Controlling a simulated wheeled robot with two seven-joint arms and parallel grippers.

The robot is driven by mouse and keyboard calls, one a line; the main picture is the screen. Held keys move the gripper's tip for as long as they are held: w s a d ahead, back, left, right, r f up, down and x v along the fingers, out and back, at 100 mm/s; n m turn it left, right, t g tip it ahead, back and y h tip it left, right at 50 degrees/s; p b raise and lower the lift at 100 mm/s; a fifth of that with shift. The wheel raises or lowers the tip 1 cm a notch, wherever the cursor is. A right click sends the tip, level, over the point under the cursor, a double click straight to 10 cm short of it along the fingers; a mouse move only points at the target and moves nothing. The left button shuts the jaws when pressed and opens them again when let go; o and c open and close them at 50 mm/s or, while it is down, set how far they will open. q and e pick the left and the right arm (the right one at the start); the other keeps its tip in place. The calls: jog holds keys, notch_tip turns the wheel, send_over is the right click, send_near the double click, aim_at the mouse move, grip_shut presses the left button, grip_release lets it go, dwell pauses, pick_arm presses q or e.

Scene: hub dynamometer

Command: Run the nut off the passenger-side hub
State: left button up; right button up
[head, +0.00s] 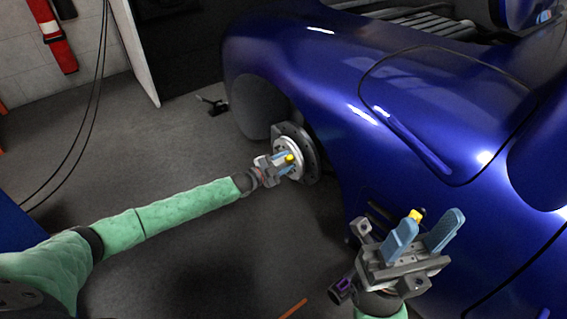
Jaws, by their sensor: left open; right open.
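The hub (296,145) sits in the front wheel arch of the blue car, with a silver face and a dark disc (313,161) behind it. My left gripper (287,163) is at the hub face, its blue fingers open and pointing toward the hub centre. A small yellow part shows between its fingers; I cannot tell whether it belongs to the gripper. The nut cannot be made out, as the gripper covers the hub centre. Whether the fingers touch anything is too small to tell. My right gripper (427,234) is open and empty, fingers up, beside the car's flank.
The blue car body (330,75) fills the right side, close behind my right gripper. A small dark object (212,105) lies on the floor near the front of the car. An orange rod (293,308) shows at the bottom edge. The grey floor (190,160) between is clear.

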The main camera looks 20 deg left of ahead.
pick_arm(q)
jog(key=c, duration=0.9)
jog(key=shift+o, duration=0.2)
jog(key=shift+r+n+p, duration=0.1)
jog(key=shift+n+p, duration=0.3)
jog(key=shift+n, duration=0.5)
jog(key=n, duration=0.4)
jog(key=shift+n+p, duration=0.3)
jog(key=shift+p, duration=0.05)
jog(key=n, duration=0.7)
jog(key=shift+n, duration=0.4)
jog(key=o, duration=0.8)
jog(key=shift+o, duration=0.2)
